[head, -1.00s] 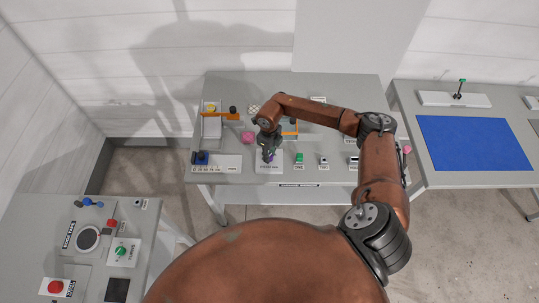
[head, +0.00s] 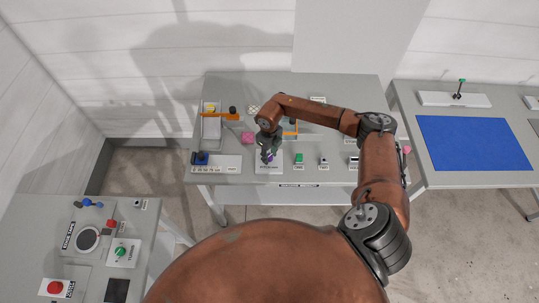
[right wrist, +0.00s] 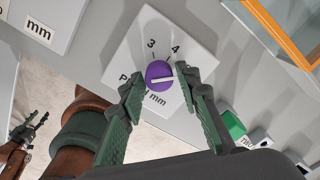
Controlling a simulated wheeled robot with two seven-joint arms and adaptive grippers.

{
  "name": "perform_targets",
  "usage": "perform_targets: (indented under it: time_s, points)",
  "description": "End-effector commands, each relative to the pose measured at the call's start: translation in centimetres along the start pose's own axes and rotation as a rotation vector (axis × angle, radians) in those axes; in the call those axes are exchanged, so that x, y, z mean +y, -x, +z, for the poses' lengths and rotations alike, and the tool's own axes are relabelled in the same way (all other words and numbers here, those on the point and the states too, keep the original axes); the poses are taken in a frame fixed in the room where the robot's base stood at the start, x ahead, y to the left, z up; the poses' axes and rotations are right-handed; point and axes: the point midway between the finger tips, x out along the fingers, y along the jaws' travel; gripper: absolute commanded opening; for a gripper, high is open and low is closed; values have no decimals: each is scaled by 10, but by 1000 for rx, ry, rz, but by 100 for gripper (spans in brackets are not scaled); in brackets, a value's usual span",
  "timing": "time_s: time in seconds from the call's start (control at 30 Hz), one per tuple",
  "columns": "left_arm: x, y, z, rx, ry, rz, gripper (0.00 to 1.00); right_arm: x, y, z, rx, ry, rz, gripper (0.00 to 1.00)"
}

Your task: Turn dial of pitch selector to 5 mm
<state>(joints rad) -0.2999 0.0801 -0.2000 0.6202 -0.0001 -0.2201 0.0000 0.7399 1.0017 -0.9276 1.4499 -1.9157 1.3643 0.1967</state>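The pitch selector is a white plate (right wrist: 192,38) with a round purple dial (right wrist: 159,74) bearing a white bar. My right gripper (head: 267,156) hides much of the dial in the head view. My left gripper (right wrist: 30,130) appears small, with spread fingers.
A green switch (head: 299,158) and other small controls stand right of the selector. A blue knob (head: 202,158) on a white box is to its left, and a pink piece (head: 248,138) lies behind. An orange frame (right wrist: 280,35) stands near the right gripper.

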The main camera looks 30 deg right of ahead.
Motion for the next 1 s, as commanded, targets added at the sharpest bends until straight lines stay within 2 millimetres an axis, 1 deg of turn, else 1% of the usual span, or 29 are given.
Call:
perform_targets:
  time_s: [0.03, 0.13, 0.37, 0.47, 0.57, 0.9, 1.0]
  points:
    - [0, 0, 0, 0, 0, 0, 40, 0, 0, 0, -1, 0, 0, 35]
    - [0, 0, 0, 0, 0, 0, 40, 0, 0, 1, -2, 1, 0, 41]
    - [0, 0, 1, -1, 0, -1, 40, 0, 1, 1, -3, 2, 0, 41]
    - [-1, 0, 2, -1, 1, -1, 40, 0, 5, 2, -4, 2, 0, 41]
    - [-1, 0, 1, -1, 0, -1, 40, 0, 17, 3, -7, 3, 1, 41]
    - [0, 0, 0, 0, 0, 0, 40, 0, 85, 2, -6, 3, -1, 41]
    - [0, 0, 0, 0, 0, 0, 40, 0, 101, 1, -5, 1, -1, 41]
